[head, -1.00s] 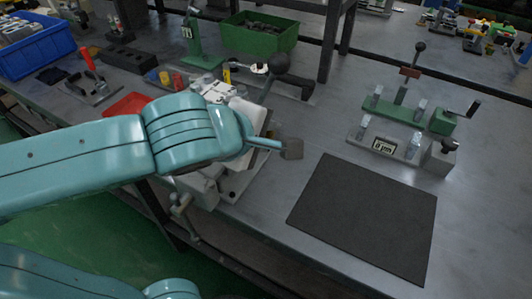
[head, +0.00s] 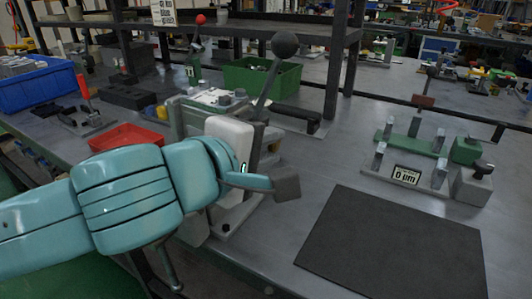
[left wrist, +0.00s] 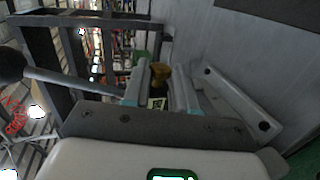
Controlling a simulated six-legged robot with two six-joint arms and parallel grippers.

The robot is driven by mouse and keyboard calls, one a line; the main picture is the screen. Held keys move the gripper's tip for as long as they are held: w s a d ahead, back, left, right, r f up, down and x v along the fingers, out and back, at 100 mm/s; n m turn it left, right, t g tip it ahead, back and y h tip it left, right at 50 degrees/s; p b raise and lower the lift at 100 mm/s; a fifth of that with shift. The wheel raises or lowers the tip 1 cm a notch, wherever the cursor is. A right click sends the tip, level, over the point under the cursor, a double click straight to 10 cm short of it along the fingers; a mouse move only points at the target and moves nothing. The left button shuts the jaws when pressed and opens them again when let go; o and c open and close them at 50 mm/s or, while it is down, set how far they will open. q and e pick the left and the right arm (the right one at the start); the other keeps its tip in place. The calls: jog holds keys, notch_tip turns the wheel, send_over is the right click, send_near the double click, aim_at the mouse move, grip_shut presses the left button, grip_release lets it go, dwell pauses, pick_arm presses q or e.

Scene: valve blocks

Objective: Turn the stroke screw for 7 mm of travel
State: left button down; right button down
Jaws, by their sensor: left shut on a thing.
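My left gripper (left wrist: 161,82) shows in the left wrist view, its two pale fingers closed around a brass-coloured piece that looks like the stroke screw (left wrist: 158,74). A small pale label (left wrist: 157,103) shows between the fingers. In the head view, my left arm comes in from the left, and the gripper's white body stands against the green and grey valve fixture (head: 187,117). The fingertips and the screw are mostly hidden there. A lever with a black ball (head: 284,45) rises beside the gripper; the ball also shows in the left wrist view (left wrist: 10,65). My right gripper is not in view.
A black mat (head: 392,247) lies bare to the right. A red tray (head: 125,136), blue bin (head: 40,87) and green bin (head: 262,78) sit to the left and back.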

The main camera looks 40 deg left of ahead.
pick_arm(q)
jog(key=c, duration=1.2)
grip_release()
jog(key=shift+p+v, duration=2.65)
jog(key=shift+v, duration=3.35)
